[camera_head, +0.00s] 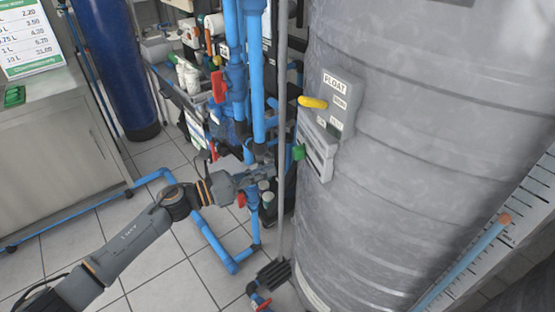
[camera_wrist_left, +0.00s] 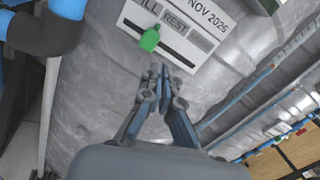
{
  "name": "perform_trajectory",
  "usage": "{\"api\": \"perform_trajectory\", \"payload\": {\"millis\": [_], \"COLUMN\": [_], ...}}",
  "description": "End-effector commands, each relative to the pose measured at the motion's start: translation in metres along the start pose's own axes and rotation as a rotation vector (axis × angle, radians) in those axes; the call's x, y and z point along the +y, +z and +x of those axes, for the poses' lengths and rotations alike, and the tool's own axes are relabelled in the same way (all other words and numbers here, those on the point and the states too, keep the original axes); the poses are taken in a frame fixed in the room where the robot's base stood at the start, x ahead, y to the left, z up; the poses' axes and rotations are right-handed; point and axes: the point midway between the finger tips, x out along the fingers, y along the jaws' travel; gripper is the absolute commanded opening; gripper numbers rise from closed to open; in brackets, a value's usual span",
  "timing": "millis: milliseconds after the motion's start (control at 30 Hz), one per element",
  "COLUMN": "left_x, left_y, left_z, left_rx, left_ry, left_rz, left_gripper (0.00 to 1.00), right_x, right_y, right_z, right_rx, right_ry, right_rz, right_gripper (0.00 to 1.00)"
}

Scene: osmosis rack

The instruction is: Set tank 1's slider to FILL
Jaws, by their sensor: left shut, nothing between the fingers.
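Tank 1's slider is a green knob (camera_wrist_left: 150,39) on a white plate (camera_wrist_left: 190,60) fixed to the grey tank (camera_head: 420,200). A dark slot runs through the plate. The knob stands between the FILL label, partly cut off at the picture's top, and the REST label. In the head view the knob (camera_head: 298,152) sticks out from the tank's left side, below the FLOAT box. My left gripper (camera_wrist_left: 160,72) is shut and empty. Its fingertips are just below the knob in the wrist view, apart from it. My right gripper is not in view.
A grey FLOAT box (camera_head: 343,100) with a yellow lever (camera_head: 313,102) sits above the slider. Blue pipes (camera_head: 236,100) with red valve handles and a grey vertical pole (camera_head: 282,200) stand close left of the tank. The tiled floor at lower left is clear around my arm.

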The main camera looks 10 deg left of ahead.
Motion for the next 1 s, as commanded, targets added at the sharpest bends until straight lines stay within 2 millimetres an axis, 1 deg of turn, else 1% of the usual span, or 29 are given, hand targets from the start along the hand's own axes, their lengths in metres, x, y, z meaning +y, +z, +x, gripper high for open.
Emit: {"api": "perform_trajectory", "payload": {"millis": [33, 100, 167, 200, 300, 400, 533, 667, 767, 1000], "left_x": [-0.024, -0.048, -0.067, -0.078, -0.099, -0.111, -0.117, -0.114, -0.106, -0.076], "left_y": [-0.009, -0.019, -0.024, -0.026, -0.027, -0.026, -0.026, -0.025, -0.023, -0.015], "left_z": [0.013, 0.024, 0.029, 0.029, 0.023, 0.012, 0.000, 0.001, 0.010, 0.050], "left_rx": [-0.032, -0.094, -0.159, -0.207, -0.331, -0.443, -0.535, -0.562, -0.561, -0.559], "left_ry": [0.032, 0.105, 0.171, 0.215, 0.316, 0.395, 0.453, 0.470, 0.469, 0.468], "left_rz": [-0.130, -0.330, -0.504, -0.617, -0.872, -1.065, -1.203, -1.239, -1.236, -1.234], "left_gripper": [0.00, 0.00, 0.00, 0.00, 0.00, 0.00, 0.00, 0.00, 0.00, 0.00], "right_x": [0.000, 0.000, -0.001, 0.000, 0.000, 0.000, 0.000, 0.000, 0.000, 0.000], "right_y": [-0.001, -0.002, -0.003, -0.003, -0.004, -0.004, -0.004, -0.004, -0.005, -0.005], "right_z": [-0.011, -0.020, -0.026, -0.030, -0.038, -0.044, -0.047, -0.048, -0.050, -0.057], "right_rx": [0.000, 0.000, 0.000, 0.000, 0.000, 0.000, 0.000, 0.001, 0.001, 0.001], "right_ry": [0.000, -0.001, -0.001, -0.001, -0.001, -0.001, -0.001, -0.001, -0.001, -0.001], "right_rz": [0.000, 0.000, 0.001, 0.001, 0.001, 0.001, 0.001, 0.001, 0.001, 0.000], "right_gripper": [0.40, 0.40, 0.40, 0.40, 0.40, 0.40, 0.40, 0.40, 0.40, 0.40]}}
